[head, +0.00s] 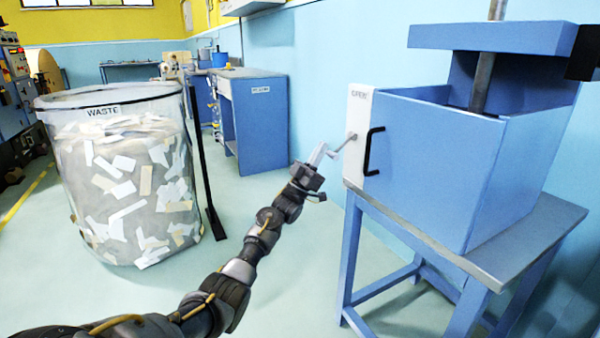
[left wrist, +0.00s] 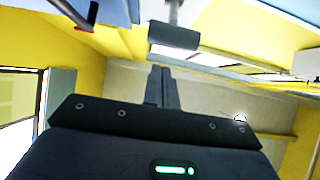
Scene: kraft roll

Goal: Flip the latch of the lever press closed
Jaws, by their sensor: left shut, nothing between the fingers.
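The lever press (head: 430,160) is a blue box on the right, with a white latch plate (head: 358,115) on its front left edge. A grey latch lever (head: 345,142) sticks out from that plate toward the lower left. In the left wrist view the latch lever (left wrist: 174,37) hangs from the top and ends in a grey block. My left gripper (head: 321,149) is shut and empty, just left of the lever's end. In the wrist view the shut fingers (left wrist: 161,72) lie just below the block. I cannot tell whether they touch it. My right gripper is out of view.
The press stands on a blue table with a grey top (head: 515,235). A black handle (head: 373,152) is right of the latch plate. A clear waste bin (head: 125,190) full of paper scraps stands at left. A blue cabinet (head: 258,125) is behind.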

